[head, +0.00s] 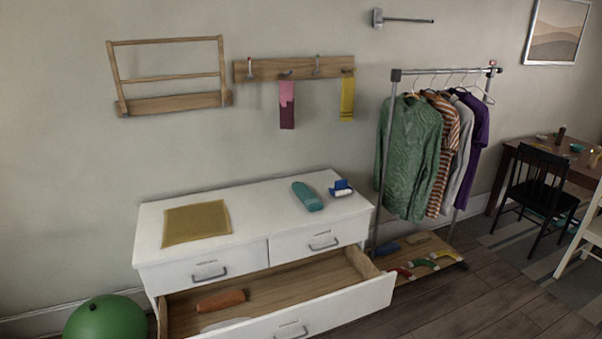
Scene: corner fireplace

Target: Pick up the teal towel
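A teal item (308,196), which looks like a rolled or folded towel, lies on the white top of the dresser (255,243), right of its middle. Nothing covers it. A small blue and white item (340,188) lies just to its right, a little apart. A flat mustard-yellow cloth (197,222) lies on the left part of the top. Neither of my grippers shows in the head view.
The dresser's lower drawer (345,307) is pulled out, with a rolled orange-brown item (221,300) inside. A clothes rack (384,150) with several garments stands to the right. A green ball (106,318) sits at the lower left. Hooks (295,68) hold two small cloths.

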